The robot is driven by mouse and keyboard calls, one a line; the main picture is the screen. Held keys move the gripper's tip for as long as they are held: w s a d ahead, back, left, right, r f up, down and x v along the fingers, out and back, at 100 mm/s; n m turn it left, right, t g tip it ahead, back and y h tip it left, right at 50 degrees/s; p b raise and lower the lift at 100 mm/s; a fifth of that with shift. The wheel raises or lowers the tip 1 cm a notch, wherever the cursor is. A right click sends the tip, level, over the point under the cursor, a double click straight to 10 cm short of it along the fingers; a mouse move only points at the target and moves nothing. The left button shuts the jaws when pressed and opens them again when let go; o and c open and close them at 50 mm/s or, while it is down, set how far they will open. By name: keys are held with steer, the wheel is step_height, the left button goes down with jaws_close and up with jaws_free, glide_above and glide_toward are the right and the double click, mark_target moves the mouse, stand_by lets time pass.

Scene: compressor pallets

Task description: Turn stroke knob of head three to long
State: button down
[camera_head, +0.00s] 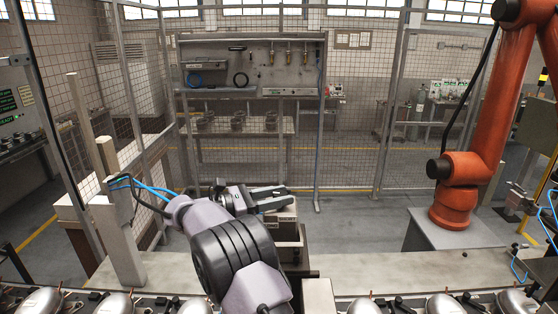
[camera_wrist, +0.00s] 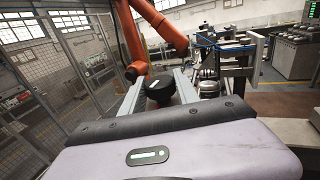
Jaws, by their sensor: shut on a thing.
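A round black knob (camera_wrist: 161,89) with a white mark on its top shows in the wrist view between the two fingers of my gripper (camera_wrist: 160,97). The fingers are shut on its sides. The white mark lies slantwise across the top; no scale or lettering for long or short can be read. In the head view my gripper (camera_head: 280,196) points right, above a beige box-like unit (camera_head: 283,216) behind the bench. The knob cannot be made out in the head view, and which head it belongs to cannot be told.
Several silver compressors (camera_head: 117,304) line the front edge. An orange robot arm (camera_head: 490,120) stands at the right on a grey base. A grey post (camera_head: 118,235) with blue hoses stands left of my arm. Mesh fencing closes the back; the floor right of the box is clear.

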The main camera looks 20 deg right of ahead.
steer(key=r+m+g+p, duration=0.1)
steer(key=p, duration=0.3)
steer(key=shift+w+g+p, duration=0.15)
steer(key=shift+g+p, duration=0.15)
steer(key=shift+p, duration=0.1)
steer(key=shift+f+m+g+p, duration=0.3)
steer(key=shift+f+g+p, duration=0.15)
steer(key=shift+p, duration=0.45)
steer(key=c, duration=0.9)
jaws_free()
steer(key=shift+d, duration=0.1)
steer(key=w+a+b, duration=0.1)
steer(key=a+b, duration=0.1)
steer(key=a, duration=0.5)
steer(key=shift+a, duration=0.2)
steer(key=shift+a, duration=0.1)
